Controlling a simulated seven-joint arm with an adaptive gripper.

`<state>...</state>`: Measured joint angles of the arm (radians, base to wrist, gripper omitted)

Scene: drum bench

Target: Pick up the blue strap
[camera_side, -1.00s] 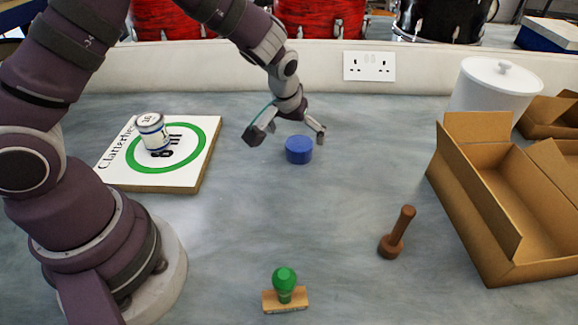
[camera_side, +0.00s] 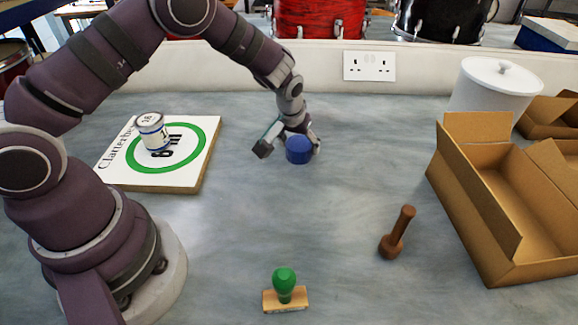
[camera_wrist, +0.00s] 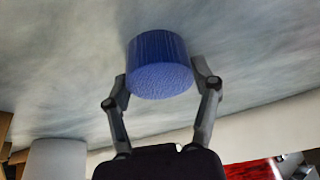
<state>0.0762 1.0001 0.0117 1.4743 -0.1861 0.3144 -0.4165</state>
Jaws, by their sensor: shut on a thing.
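The blue strap (camera_side: 299,150) is a short, round, rolled-up blue piece standing on the grey bench in the side view. It also shows in the wrist view (camera_wrist: 158,66), with its ribbed flat end facing the camera. My gripper (camera_side: 290,148) is down around it, shut on it with one finger at each side. In the wrist view my gripper (camera_wrist: 160,82) has its pads against the left and right sides of the strap. In the side view the strap looks still in contact with the bench.
A white board (camera_side: 116,172) with a green ring carries a small can (camera_side: 152,132) at the left. An open cardboard box (camera_side: 473,228) and a white lidded pot (camera_side: 490,92) are at right.

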